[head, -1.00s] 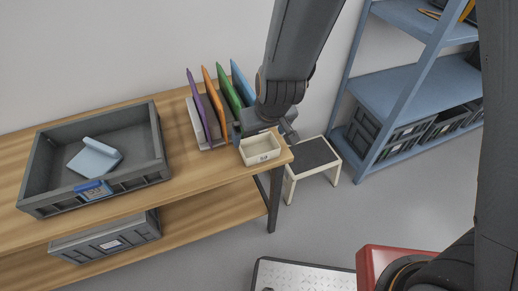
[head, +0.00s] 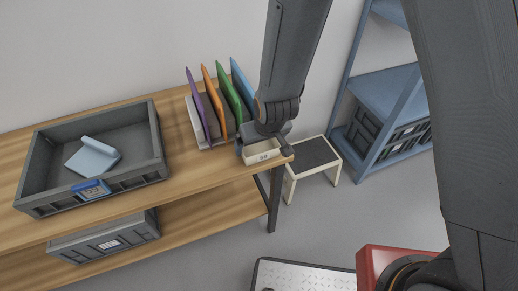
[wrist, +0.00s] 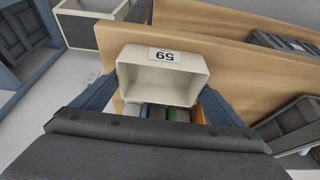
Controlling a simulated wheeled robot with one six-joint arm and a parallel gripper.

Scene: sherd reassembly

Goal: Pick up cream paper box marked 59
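The cream paper box (head: 263,157) sits at the right end of the wooden table (head: 222,172). Its front label shows in the head view. In the wrist view the open-topped box (wrist: 160,76) fills the middle, with a label reading 59 upside down. My gripper (head: 266,142) is right above the box and hides its back part in the head view. In the wrist view its two blue-grey fingers (wrist: 158,96) are spread, one to each side of the box. I cannot tell whether they touch it.
A rack of colored folders (head: 216,112) stands close behind and left of the box. A grey crate (head: 153,160) holding a pale blue object (head: 92,158) stands at left. A small step stool (head: 317,153) is beyond the table's right end, near a blue shelf (head: 382,92).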

